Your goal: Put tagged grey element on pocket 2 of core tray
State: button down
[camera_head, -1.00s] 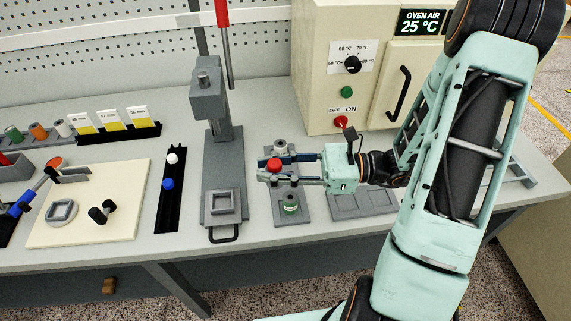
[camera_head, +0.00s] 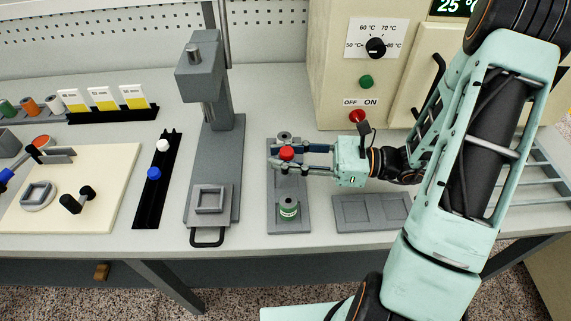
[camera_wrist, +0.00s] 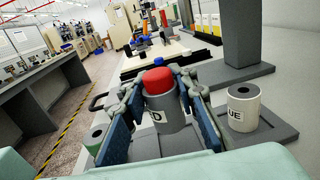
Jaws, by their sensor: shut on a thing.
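The back one, tagged UE in the wrist view (camera_wrist: 242,105), stands apart from my fingers.
A grey tray with two square recesses (camera_head: 372,212) lies right of the long tray. A grey press (camera_head: 212,130) stands to the left, the cream oven (camera_head: 350,70) behind right. A black rail (camera_head: 150,200) holds white and blue pieces. Bare bench lies between press and tray.

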jog(key=f, duration=0.1)
jog(key=f+b, duration=0.1)
jog(key=b, duration=0.1)
jog(key=shift+w+d+f, duration=0.1)
jog(key=shift+w+f, duration=0.15)
jog(key=shift+f, duration=0.4)
jog(key=shift+s, duration=0.1)
jog(key=shift+f+b, duration=0.2)
jog(key=shift+b, duration=0.1)
jog(key=c, duration=1.6)
grip_release()
